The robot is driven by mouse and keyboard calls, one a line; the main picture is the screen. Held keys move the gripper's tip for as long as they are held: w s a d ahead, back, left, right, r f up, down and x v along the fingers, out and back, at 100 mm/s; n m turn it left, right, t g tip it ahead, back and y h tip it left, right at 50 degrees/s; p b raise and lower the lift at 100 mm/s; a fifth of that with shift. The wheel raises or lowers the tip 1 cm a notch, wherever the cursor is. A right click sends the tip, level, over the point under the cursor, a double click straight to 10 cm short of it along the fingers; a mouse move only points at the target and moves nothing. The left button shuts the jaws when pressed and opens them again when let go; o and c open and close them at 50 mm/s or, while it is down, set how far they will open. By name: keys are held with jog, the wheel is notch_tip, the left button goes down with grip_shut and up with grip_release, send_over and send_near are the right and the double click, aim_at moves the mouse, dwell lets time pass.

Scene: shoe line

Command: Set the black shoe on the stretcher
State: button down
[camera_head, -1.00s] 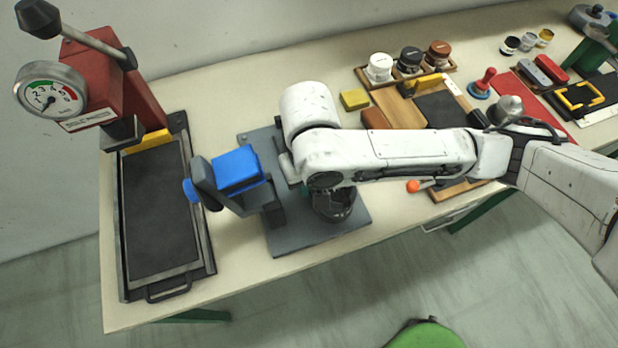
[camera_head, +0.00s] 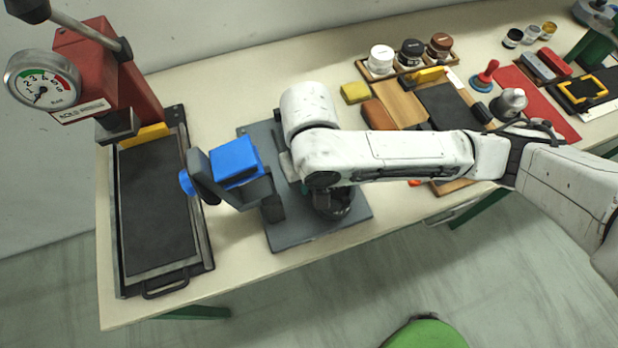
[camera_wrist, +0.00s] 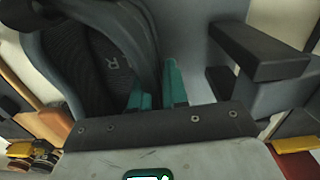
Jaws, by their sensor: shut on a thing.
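The stretcher is the grey base plate (camera_head: 300,237) with a blue block (camera_head: 236,162) on grey upright parts, near the table's front edge. Dark grey stretcher parts also show at the right of the wrist view (camera_wrist: 262,52). The black shoe (camera_wrist: 95,60) fills the left of the wrist view, its opening and insole with an "R" facing the camera. My gripper's teal fingers (camera_wrist: 157,88) are shut on the shoe's collar. In the head view my arm hides most of the shoe and gripper, over the plate's right part. I cannot tell whether the shoe touches the stretcher.
A red press with a gauge (camera_head: 42,82) and a black-topped tray (camera_head: 158,205) stand at the left. A yellow block (camera_head: 354,92), wooden board (camera_head: 398,103) and several jars (camera_head: 411,54) lie behind my arm. A green stool (camera_head: 424,334) stands in front of the table.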

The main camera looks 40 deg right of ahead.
jog(key=shift+f, duration=0.35)
jog(key=c, duration=1.1)
grip_release()
jog(key=shift+o, duration=0.2)
notch_tip(320, 180, up, 11)
jog(key=shift+f+p, duration=0.1)
jog(key=shift+p, duration=0.3)
